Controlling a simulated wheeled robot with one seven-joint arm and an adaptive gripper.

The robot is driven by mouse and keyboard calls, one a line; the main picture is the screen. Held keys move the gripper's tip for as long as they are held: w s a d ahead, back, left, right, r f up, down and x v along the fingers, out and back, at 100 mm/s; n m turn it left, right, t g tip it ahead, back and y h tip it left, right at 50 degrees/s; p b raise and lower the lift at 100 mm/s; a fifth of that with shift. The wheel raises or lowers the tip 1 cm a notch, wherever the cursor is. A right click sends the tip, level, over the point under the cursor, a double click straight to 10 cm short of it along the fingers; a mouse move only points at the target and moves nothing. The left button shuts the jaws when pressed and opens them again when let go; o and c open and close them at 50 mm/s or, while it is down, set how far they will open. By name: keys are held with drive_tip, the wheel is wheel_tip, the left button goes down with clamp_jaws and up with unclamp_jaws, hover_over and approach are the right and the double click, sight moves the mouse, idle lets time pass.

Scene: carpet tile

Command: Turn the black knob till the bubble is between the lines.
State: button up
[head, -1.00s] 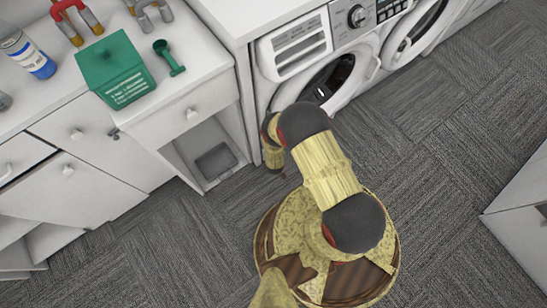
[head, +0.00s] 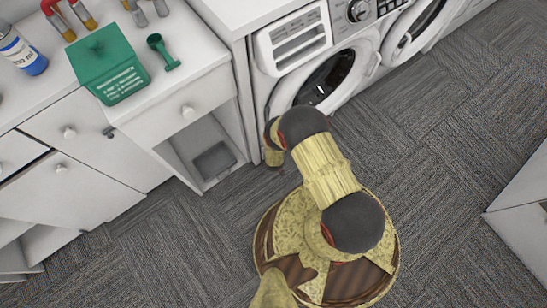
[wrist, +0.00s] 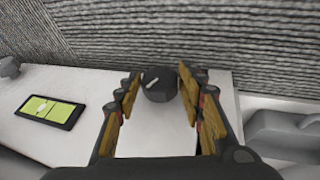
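In the wrist view the black knob (wrist: 158,85), round with a pale pointer mark, stands on a white surface. My gripper (wrist: 160,87) is open, with one finger on each side of the knob. I cannot tell whether either finger touches it. To the left lies a dark-framed vial (wrist: 50,111) with a yellow-green window. A paler patch that looks like the bubble (wrist: 39,105) is toward its left part; the lines are too small to make out clearly. In the head view, my arm reaches toward the cabinets, and its gripper is not clearly seen.
White washing machines (head: 290,40) stand at the back. Grey carpet (head: 450,150) is clear at right.

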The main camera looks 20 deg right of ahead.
drive_tip(key=c, duration=0.6)
drive_tip(key=shift+c, duration=0.5)
drive_tip(key=shift+w+d+r+y, duration=0.1)
drive_tip(key=shift+d+y, duration=0.1)
drive_tip(key=shift+y, duration=0.4)
drive_tip(key=shift+d+m+g+y, duration=0.1)
drive_tip(key=shift+m+g+y, duration=0.25)
drive_tip(key=shift+y, duration=0.25)
drive_tip(key=shift+w+d+g+y, duration=0.15)
drive_tip(key=shift+g+y, duration=0.15)
drive_tip(key=shift+y, duration=0.4)
drive_tip(key=shift+s+d+g+y, duration=0.1)
drive_tip(key=shift+g+y, duration=0.15)
drive_tip(key=shift+y, duration=0.45)
drive_tip(key=shift+w+d+f+m+g+y, duration=0.15)
drive_tip(key=shift+m+g+y, duration=0.15)
drive_tip(key=shift+y, duration=0.75)
drive_tip(key=shift+w+d+f+m+g+y, duration=0.1)
drive_tip(key=shift+d+m+g+y, duration=0.2)
drive_tip(key=shift+y, duration=0.75)
drive_tip(key=shift+a+y, duration=0.1)
drive_tip(key=shift+y, duration=0.4)
drive_tip(key=shift+w+m, duration=0.1)
drive_tip(key=shift+m, duration=0.15)
